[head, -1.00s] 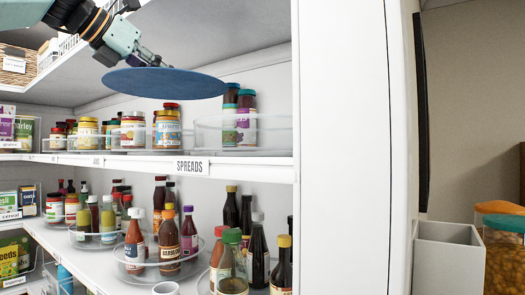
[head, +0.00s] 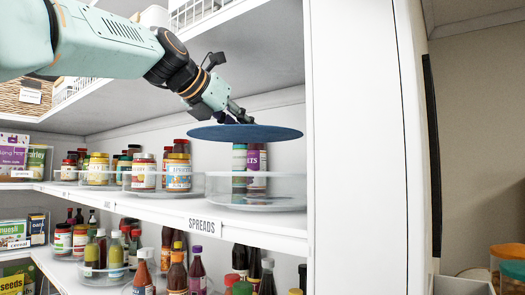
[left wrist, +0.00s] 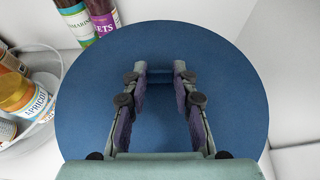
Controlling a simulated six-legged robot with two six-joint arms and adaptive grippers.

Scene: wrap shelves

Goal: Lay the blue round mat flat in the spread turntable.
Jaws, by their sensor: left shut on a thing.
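The blue round mat (head: 245,132) is held nearly level above the upper shelf. My left gripper (head: 238,117) is shut on it from above; in the left wrist view the fingers (left wrist: 167,75) grip a raised part near the middle of the mat (left wrist: 220,100). Below the mat is a clear-walled turntable (head: 255,201) at the right end of the shelf, near the SPREADS label (head: 207,225). Tall green and purple jars (head: 256,165) show through or behind its wall; I cannot tell whether they stand in it. In the left wrist view the mat hides the turntable's floor. My right gripper is not in view.
A second turntable with jam jars (head: 179,172) stands just left. The shelf's white side panel (head: 350,170) rises close to the mat's right edge. An upper shelf (head: 250,40) overhangs the arm. Bottles (head: 196,268) fill the shelf below.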

